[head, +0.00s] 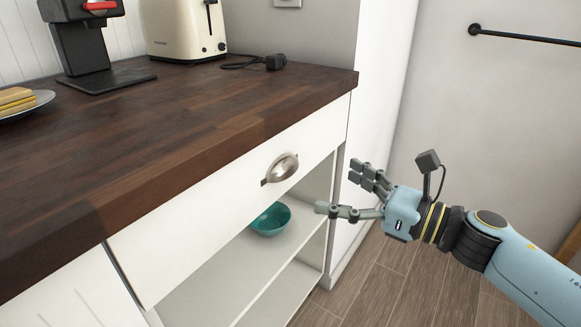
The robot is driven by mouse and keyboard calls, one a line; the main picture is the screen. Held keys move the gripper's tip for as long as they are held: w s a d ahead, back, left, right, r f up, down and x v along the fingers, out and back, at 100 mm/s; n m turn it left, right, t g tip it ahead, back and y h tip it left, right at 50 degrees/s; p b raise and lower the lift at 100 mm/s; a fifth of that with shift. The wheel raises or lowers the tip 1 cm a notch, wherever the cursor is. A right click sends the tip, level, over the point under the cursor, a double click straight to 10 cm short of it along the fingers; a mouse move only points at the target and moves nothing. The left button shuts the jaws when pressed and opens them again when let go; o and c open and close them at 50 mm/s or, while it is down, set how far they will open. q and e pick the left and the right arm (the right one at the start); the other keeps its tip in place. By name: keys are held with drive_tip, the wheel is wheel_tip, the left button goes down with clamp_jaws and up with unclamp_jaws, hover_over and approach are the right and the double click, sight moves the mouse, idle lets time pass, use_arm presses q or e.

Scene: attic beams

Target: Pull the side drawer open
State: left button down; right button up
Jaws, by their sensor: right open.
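The white drawer (215,213) sits under the dark wooden worktop and looks shut, its front flush with the cabinet. A silver cup handle (282,168) is fixed near the middle of its front. My right gripper (338,190) is to the right of the handle and apart from it. Its fingers are spread, point left toward the cabinet, and hold nothing. My left gripper is not in view.
Below the drawer is an open shelf with a teal bowl (270,219). On the worktop (190,110) stand a coffee machine (85,45), a cream toaster (183,28), a black plug with cord (274,62) and a plate of food (25,104). Wooden floor (375,290) lies at right.

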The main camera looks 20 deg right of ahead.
sight(293, 169)
drive_tip(key=x, duration=1)
drive_tip(key=shift+w+a+r+p, duration=0.1)
drive_tip(key=shift+w+a+p, duration=0.1)
drive_tip(key=shift+a+p, duration=0.1)
drive_tip(key=shift+d, duration=0.1)
drive_tip(key=shift+c, duration=0.4)
drive_tip(key=shift+s, duration=0.1)
drive_tip(key=c, duration=1.4)
